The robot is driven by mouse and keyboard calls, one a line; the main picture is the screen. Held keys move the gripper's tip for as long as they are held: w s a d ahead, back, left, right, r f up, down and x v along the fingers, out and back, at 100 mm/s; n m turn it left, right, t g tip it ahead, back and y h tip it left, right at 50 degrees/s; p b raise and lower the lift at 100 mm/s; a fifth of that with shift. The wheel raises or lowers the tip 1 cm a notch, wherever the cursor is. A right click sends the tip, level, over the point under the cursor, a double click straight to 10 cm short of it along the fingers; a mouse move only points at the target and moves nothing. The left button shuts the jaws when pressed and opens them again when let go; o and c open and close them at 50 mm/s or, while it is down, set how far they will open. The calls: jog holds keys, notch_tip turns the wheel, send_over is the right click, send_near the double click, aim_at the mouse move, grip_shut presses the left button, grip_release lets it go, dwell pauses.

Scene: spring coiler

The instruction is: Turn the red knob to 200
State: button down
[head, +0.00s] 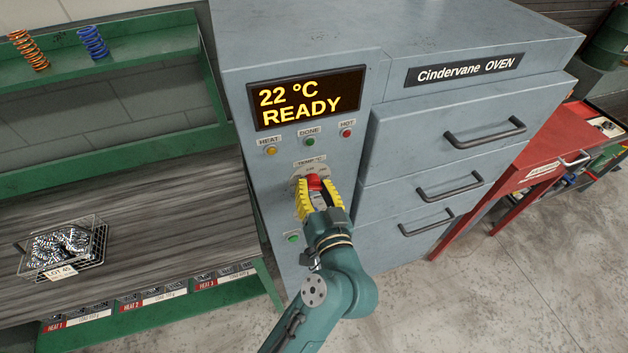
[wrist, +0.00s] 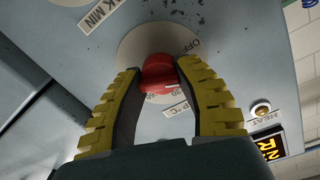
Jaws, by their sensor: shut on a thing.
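The red knob (head: 314,183) sits on a round pale dial on the oven's grey front panel, below the display. The knob also shows in the wrist view (wrist: 160,73), between the two yellow-padded fingers. My gripper (head: 317,192) is shut on the knob, one finger on each side of it. Part of the dial's scale is hidden by the fingers; in the wrist view "OFF" and a few numbers show near the knob. The oven display (head: 307,98) reads "22 °C READY".
Lamps labelled HEAT, DONE and HOT (head: 347,133) sit above the dial. A green button (head: 293,238) is below left of my gripper. Oven drawers with handles (head: 486,133) are at the right. A wire basket of springs (head: 60,248) stands on the bench at the left.

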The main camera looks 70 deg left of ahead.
jog(key=shift+r+m+p, duration=0.25)
jog(key=shift+m+p, duration=0.85)
jog(key=shift+m, duration=0.5)
jog(key=c, duration=0.6)
grip_release()
jog(key=shift+c, duration=0.2)
jog(key=shift+f, duration=0.15)
jog(key=d, duration=1.2)
jog(key=shift+s+r, duration=0.3)
jog(key=shift+s, duration=0.1)
